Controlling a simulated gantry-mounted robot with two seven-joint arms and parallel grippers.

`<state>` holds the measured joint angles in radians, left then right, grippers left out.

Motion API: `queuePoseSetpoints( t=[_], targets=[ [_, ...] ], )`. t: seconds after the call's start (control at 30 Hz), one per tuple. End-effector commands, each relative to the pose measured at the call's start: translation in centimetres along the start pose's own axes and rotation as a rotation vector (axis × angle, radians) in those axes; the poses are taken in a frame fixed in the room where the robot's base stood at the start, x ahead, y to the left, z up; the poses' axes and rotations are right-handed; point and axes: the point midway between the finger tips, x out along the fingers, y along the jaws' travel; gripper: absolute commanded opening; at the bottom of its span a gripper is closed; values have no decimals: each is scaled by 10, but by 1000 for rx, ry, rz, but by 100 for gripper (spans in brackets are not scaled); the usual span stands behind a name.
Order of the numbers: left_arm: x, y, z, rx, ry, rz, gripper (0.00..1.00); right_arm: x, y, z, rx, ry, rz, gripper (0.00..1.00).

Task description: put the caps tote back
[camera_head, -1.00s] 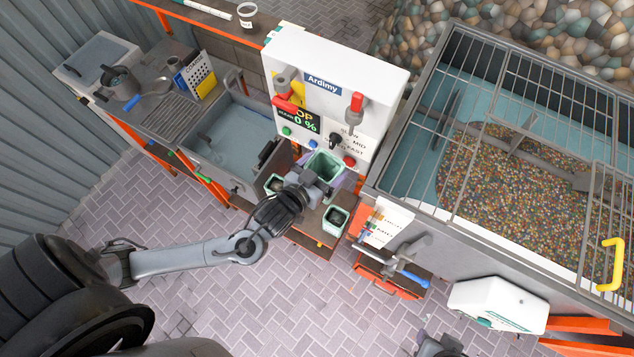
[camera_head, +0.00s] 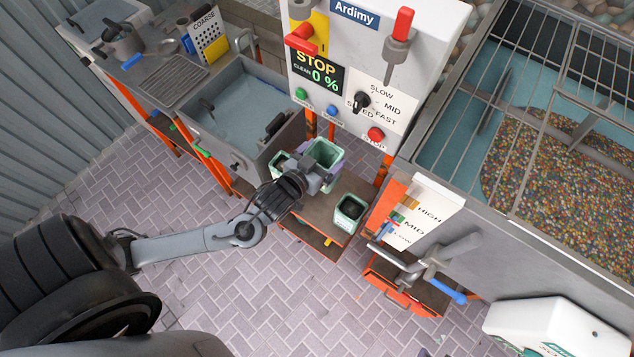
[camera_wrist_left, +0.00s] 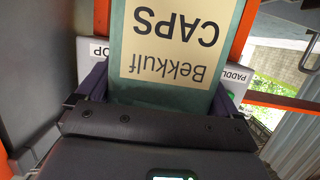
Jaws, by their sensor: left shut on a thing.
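The caps tote is a green open-topped bin (camera_head: 325,152), seen from above in the head view. In the left wrist view, its label (camera_wrist_left: 175,45) reads "Bekkulf CAPS", upside down. My left gripper (camera_head: 320,174) is shut on the near side of this tote, and purple finger parts show beside it. The tote is over the back of a brown shelf (camera_head: 318,212) below the Ardimy panel; I cannot tell whether its bottom touches. My right gripper is not clearly in view.
Another green tote (camera_head: 350,208) stands at the shelf's right, and one (camera_head: 281,164) is partly hidden at left. The Ardimy panel (camera_head: 350,75) rises behind, with a sink (camera_head: 238,112) to the left. A vise-like handle (camera_head: 425,268) juts out at right.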

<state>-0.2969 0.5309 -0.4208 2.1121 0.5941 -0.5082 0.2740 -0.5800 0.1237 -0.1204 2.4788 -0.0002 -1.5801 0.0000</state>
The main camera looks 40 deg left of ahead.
Motion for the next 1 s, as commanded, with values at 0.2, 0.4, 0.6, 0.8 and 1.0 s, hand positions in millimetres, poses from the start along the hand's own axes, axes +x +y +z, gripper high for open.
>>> queuePoseSetpoints(
  t=[0.2, 0.4, 0.6, 0.8, 1.0],
  targets=[
    [17, -12, 62, -1, -4, -20, 26, 60, -3, 19, 3, 1, -2, 43],
    [23, -17, 89, -1, -8, -29, 26, 85, -5, 27, 6, 1, -5, 43],
    [28, -18, 108, 0, -12, -32, 26, 96, -5, 30, 7, 2, -5, 43],
    [36, -19, 139, 2, -14, -32, 26, 104, -6, 32, 7, 3, -5, 43],
    [43, -19, 159, 1, -12, -32, 26, 107, -5, 34, 5, 3, -3, 43]
  ],
)
